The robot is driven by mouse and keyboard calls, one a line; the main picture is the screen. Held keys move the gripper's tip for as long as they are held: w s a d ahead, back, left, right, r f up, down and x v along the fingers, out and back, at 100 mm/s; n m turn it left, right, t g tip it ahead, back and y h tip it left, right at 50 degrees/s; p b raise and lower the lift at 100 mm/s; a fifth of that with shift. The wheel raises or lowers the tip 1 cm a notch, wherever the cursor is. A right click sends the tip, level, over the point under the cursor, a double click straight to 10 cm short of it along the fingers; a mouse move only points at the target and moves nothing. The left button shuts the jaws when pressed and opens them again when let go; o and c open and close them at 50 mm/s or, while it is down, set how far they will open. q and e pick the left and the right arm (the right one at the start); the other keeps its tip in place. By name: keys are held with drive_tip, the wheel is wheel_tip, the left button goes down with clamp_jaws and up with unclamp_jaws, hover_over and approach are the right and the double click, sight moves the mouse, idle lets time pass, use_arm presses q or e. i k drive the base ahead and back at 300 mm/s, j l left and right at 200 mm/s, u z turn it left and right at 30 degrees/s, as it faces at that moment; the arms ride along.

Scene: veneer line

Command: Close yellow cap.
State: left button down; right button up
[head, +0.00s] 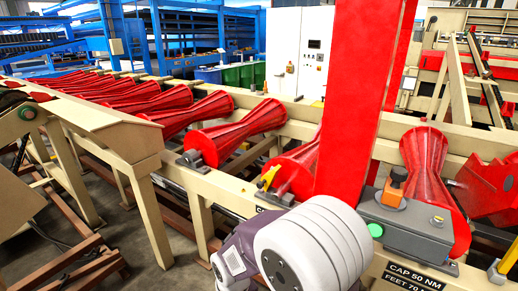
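A small yellow piece (268,177), which looks like the yellow cap, stands tilted up at a dark bearing block (275,197) on the beige rail, at the near end of a red roller (297,172). It is small here, and I cannot tell exactly how it joins the block. A pale grey and purple arm part of mine (312,245) rises from the bottom, below and right of the yellow piece. Neither gripper's fingers show. A second yellow piece (510,257) is cut off at the right edge.
A tall red post (360,90) stands just right of the yellow piece and hides part of the roller. A grey box (408,225) with an orange-and-black knob (394,187) and a green button (375,230) sits on the rail. More red rollers (235,130) line the left.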

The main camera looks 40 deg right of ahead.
sight(268, 180)
drive_tip(key=i+l+z, duration=0.1)
drive_tip(key=i+z, duration=0.6)
drive_tip(key=z, duration=0.15)
drive_tip(key=i+j+z, duration=0.1)
drive_tip(key=i+z, duration=0.3)
drive_tip(key=i+j+z, duration=0.25)
drive_tip(key=z, duration=0.2)
drive_tip(key=i, duration=0.05)
